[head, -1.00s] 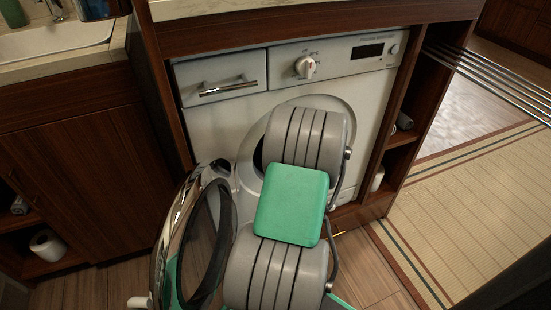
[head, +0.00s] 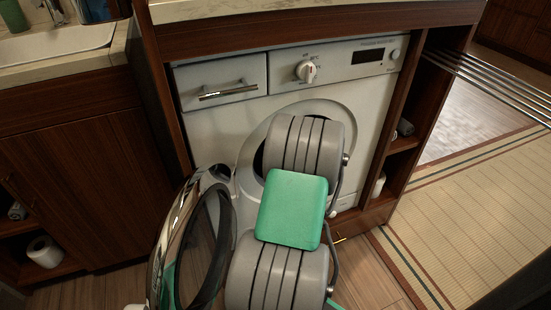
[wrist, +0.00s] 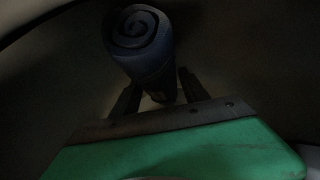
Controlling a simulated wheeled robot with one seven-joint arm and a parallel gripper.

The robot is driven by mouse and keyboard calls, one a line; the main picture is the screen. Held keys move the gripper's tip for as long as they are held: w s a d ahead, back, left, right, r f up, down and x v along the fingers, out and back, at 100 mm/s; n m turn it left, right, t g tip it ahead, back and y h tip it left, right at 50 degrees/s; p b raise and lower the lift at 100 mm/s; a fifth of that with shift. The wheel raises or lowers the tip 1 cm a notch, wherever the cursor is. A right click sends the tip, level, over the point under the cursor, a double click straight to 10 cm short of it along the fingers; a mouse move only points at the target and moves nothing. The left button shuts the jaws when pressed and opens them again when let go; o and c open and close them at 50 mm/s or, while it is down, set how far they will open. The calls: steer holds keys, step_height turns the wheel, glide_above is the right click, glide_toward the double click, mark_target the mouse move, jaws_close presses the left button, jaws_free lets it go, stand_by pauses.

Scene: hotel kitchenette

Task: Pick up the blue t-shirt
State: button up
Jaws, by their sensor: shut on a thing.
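The blue t-shirt (wrist: 145,50) is a rolled dark blue bundle with a spiral end, seen in the dark wrist view. My gripper (wrist: 155,92) has its two fingers on either side of the roll's lower part and is shut on it. The surroundings in the wrist view are the dim inside of the washing machine drum. In the head view my arm reaches into the machine's round opening, so the gripper and t-shirt are hidden there.
The washing machine (head: 215,125) stands under a counter. Its round door (head: 205,245) is open at the left of my arm. A wooden shelf unit (head: 400,150) is close on the right. A striped rug (head: 480,200) lies on the floor at right.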

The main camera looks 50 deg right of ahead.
steer(key=c, duration=0.4)
steer(key=shift+r, duration=0.1)
